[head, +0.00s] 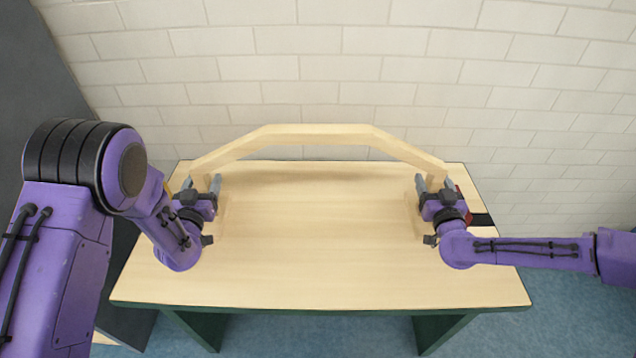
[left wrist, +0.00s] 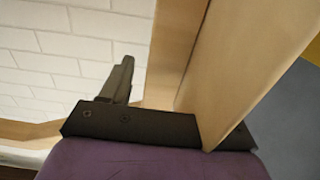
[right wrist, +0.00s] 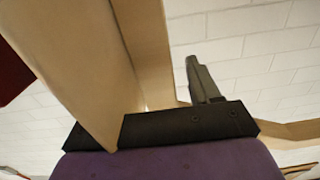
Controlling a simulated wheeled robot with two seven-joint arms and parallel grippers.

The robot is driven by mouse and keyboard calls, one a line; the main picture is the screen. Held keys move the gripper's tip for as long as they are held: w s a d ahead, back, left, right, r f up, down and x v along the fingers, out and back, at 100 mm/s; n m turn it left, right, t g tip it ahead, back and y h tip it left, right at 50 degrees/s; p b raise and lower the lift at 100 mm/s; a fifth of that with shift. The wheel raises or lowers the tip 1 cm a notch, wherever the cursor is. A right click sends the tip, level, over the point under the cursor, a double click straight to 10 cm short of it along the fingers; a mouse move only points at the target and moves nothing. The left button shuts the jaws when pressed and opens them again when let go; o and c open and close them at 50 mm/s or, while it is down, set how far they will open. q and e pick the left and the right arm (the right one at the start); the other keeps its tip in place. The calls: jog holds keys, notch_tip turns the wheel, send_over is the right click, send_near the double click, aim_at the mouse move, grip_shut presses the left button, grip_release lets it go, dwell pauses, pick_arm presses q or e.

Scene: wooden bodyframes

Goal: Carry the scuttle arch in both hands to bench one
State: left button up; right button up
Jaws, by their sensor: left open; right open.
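The scuttle arch (head: 315,134) is a pale wooden frame with a flat top, sloped shoulders and a leg at each end. It stands on a wooden-topped table. My left gripper (head: 200,185) is open at the arch's left leg, with its fingers on either side of it. In the left wrist view the leg (left wrist: 240,60) rises close in front of the jaw, and one finger (left wrist: 122,80) shows. My right gripper (head: 434,186) is open at the right leg in the same way. In the right wrist view the leg (right wrist: 75,60) hides the other finger.
The table (head: 320,270) has a light top and dark green legs, and its middle is bare. A white brick wall (head: 330,60) stands close behind it. A red and black object (head: 474,215) lies at the table's right edge, partly behind my right gripper.

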aim_at(195, 173)
pick_arm(q)
grip_shut()
pick_arm(e)
grip_shut()
pick_arm(q)
jog(key=shift+r, duration=0.1)
pick_arm(e)
jog(key=shift+r, duration=0.1)
